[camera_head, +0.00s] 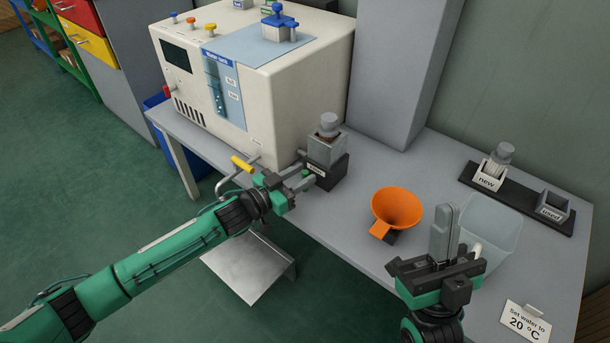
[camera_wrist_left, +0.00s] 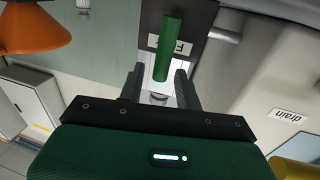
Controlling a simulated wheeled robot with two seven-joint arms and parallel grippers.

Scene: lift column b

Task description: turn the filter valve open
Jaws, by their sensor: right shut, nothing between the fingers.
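The filter valve's green handle (camera_head: 306,174) is on the dark block (camera_head: 327,171) at the right side of the white machine. In the left wrist view the green handle (camera_wrist_left: 169,48) stands nearly upright in the picture, in front of a partly hidden label starting with F. My left gripper (camera_head: 291,186) is right at the handle. Its fingers (camera_wrist_left: 160,92) are apart, with the handle's lower end between them in the picture; contact cannot be told. My right gripper (camera_head: 442,228) is shut and empty, over the table near the clear container (camera_head: 489,226).
The white machine (camera_head: 266,82) has a yellow drain handle (camera_head: 241,164) below it, close to my left arm. An orange funnel (camera_head: 397,208) stands between the grippers. A dark tray (camera_head: 526,197) with "new" and "used" holders lies at the right. A grey column (camera_head: 403,70) rises behind.

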